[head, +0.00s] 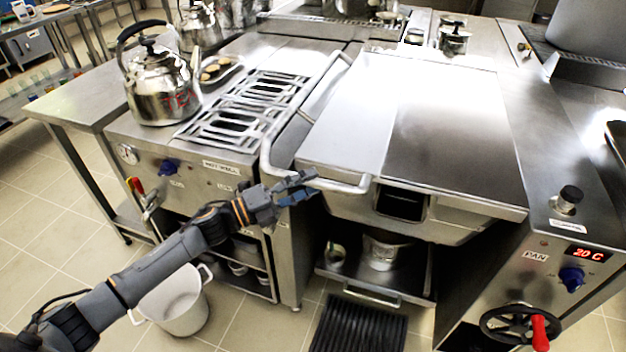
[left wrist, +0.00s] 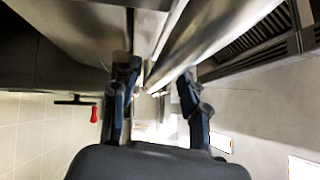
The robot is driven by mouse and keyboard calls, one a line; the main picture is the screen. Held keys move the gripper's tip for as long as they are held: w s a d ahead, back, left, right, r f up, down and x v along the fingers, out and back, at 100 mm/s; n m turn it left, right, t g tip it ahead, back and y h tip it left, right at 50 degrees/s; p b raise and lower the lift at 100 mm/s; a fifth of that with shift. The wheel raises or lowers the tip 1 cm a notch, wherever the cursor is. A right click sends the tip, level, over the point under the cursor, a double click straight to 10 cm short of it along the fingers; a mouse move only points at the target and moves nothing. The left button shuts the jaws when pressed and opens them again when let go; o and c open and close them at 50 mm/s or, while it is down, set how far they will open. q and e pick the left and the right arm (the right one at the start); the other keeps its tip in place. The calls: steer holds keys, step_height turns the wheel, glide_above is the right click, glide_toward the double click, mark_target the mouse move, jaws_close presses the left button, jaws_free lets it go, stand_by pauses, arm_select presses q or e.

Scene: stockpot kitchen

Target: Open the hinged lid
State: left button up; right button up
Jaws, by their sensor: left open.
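The hinged lid (head: 400,115) is a broad flat steel cover on the pan unit, and it lies shut. A bent tubular handle (head: 268,150) runs along its left side and round its front left corner. My left gripper (head: 314,184) is open at the front stretch of this handle, just below it in the head view. In the left wrist view, a shiny tube (left wrist: 205,35), apparently the handle, runs between and beyond the spread fingers (left wrist: 156,88). I cannot tell whether a finger touches it. My right gripper is not in view.
A steel kettle (head: 157,85) stands left beside the hob grates (head: 235,110). A white pot (head: 180,302) is on the floor below my left arm. A handwheel with a red knob (head: 540,332) and the pan's control panel (head: 530,285) are at the right.

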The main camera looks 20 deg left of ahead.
arm_select(q)
steer(key=shift+w+d+r, duration=0.1)
steer(key=shift+w+d, duration=0.5)
steer(key=shift+c, duration=0.5)
jaws_close()
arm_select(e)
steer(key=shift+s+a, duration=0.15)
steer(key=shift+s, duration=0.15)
arm_select(q)
steer(key=shift+r, duration=0.1)
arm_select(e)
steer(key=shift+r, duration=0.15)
